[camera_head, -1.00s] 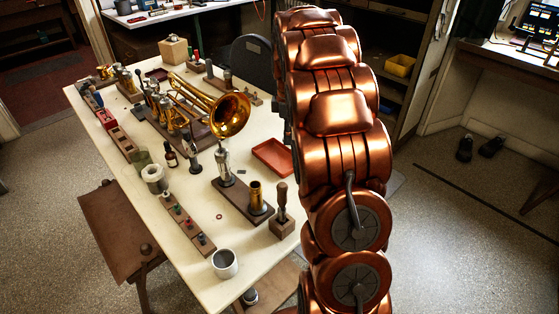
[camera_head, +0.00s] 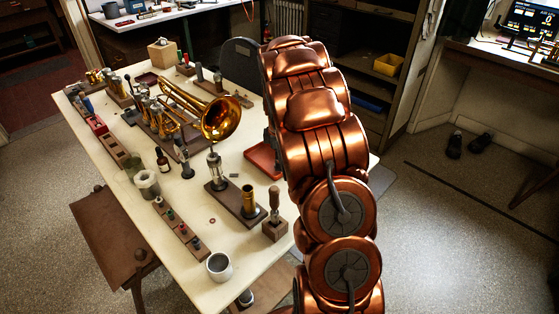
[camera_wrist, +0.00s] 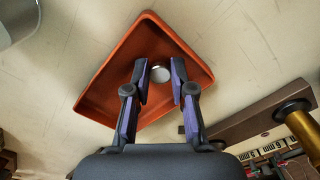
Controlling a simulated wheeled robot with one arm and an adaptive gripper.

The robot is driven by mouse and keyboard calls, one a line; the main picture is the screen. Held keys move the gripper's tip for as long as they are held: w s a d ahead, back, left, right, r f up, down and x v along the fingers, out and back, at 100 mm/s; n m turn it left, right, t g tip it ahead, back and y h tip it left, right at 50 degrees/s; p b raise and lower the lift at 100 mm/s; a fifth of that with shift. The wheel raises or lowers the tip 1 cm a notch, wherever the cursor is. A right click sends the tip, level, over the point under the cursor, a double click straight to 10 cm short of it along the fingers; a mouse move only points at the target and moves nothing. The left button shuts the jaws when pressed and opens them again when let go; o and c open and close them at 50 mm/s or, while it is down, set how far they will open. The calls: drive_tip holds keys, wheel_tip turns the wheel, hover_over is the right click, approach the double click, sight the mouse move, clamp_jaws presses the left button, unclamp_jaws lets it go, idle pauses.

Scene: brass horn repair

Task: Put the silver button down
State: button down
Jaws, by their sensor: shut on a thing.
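The silver button (camera_wrist: 161,74) shows as a small, pale round disc between the fingertips of my gripper (camera_wrist: 160,70) in the wrist view. My gripper is shut on it, over the orange-red tray (camera_wrist: 97,88). The button's height above the tray floor is hard to tell. In the head view the tray (camera_head: 258,158) lies on the white table (camera_head: 120,185), partly covered by my copper arm. My gripper and the button are hidden behind the arm there.
A brass horn (camera_head: 218,118) stands left of the tray. A board with a brass tube (camera_head: 249,201), a wooden block holding a tool (camera_head: 275,229) and a grey mug (camera_head: 219,266) are nearer the front.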

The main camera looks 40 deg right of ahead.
drive_tip(key=shift+f, duration=0.1)
drive_tip(key=c, duration=1.3)
unclamp_jaws()
drive_tip(key=shift+o, duration=0.2)
wheel_tip(320, 180, up, 12)
drive_tip(key=b, duration=0.1)
